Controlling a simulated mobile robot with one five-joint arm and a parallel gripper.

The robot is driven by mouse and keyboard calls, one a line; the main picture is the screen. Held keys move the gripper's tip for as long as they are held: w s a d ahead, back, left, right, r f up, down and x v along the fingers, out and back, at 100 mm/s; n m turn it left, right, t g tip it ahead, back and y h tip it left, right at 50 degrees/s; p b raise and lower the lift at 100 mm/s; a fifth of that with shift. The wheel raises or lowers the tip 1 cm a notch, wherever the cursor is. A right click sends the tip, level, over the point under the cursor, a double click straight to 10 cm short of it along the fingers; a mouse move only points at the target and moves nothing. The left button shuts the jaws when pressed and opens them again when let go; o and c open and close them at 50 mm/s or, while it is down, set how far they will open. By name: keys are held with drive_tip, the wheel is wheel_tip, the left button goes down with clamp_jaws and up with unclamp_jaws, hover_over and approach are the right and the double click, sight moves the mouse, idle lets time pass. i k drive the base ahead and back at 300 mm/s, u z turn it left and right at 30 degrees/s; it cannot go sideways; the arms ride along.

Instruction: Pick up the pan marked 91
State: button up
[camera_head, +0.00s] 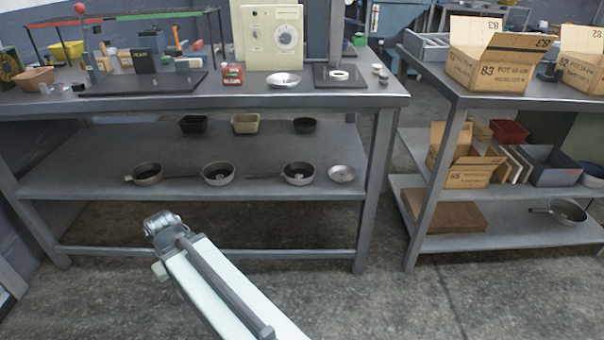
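Three dark pans with pale rims stand in a row on the middle shelf of the workbench: a left pan (147,173), a middle pan (218,173) and a right pan (298,173). Handles show between them, pointing left. Another pan (566,210) stands on the low shelf of the right-hand bench. I cannot read the mark 91 on any pan. My arm reaches up from the bottom edge, and its grey far end (162,226) is in front of and below the left pan, apart from it. No fingers can be made out there.
A shallow metal dish (341,174) sits right of the pans. Small bins (245,123) stand behind them. The workbench top (230,98) overhangs the shelf (100,188), and a bench leg (376,190) stands to the right. Cardboard boxes (490,66) fill the right-hand bench. The floor in front is clear.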

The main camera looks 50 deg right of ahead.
sight(298, 172)
drive_tip(key=i, duration=0.9)
drive_tip(key=u, duration=0.05)
